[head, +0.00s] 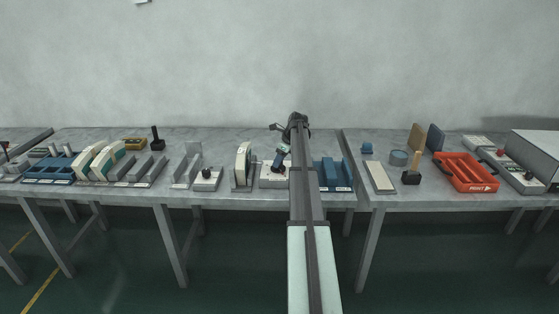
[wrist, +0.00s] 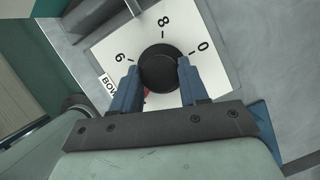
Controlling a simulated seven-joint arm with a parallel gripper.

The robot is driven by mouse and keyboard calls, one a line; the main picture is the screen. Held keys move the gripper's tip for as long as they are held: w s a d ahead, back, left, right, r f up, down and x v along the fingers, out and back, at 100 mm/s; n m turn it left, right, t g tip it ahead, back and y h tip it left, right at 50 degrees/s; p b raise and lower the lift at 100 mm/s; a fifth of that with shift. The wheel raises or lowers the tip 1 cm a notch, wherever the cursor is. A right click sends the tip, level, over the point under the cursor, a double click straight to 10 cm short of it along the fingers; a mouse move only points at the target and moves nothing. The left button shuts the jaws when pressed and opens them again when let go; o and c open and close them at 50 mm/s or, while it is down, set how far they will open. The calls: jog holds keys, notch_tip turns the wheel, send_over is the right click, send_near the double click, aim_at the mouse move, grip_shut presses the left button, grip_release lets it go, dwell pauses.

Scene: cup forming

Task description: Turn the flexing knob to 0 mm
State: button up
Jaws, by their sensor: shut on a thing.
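A round black knob (wrist: 160,67) sits on a white dial plate (wrist: 115,48) in the wrist view. Black marks that look like 6 or 9, 8 and 0 stand around it, each with a tick. A label starting "BOW" is partly hidden by the left finger. My gripper (wrist: 158,70) has its two blue fingers on opposite sides of the knob, shut on it. A small red patch shows below the knob; I cannot tell what it marks. No pointer is clear on the knob. In the head view the plate (head: 266,183) lies on the table, partly behind my arm.
A cream upright disc stand (head: 243,163) is left of the plate, and a blue block fixture (head: 330,175) is right of it. A smaller knob box (head: 207,180) stands farther left. A red tray (head: 466,183) is on the right table.

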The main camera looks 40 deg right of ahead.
jog(key=shift+n, duration=0.3)
jog(key=n, duration=0.1)
jog(key=n+y, duration=0.1)
jog(key=n, duration=0.1)
jog(key=shift+w+d+n+g+y, duration=0.2)
jog(key=shift+n+g+y, duration=0.1)
jog(key=shift+g, duration=0.1)
jog(key=n+g, duration=0.1)
jog(key=n, duration=0.1)
jog(key=n+g+y, duration=0.1)
jog(key=n, duration=0.4)
jog(key=n+g, duration=0.1)
jog(key=n, duration=0.2)
jog(key=shift+w+g, duration=0.15)
jog(key=shift+g, duration=0.15)
jog(key=shift+n+g, duration=0.8)
jog(key=shift+n, duration=1.3)
jog(key=shift+f+h, duration=0.1)
jog(key=shift+h, duration=0.2)
jog(key=o, duration=1.1)
jog(key=shift+c, duration=0.2)
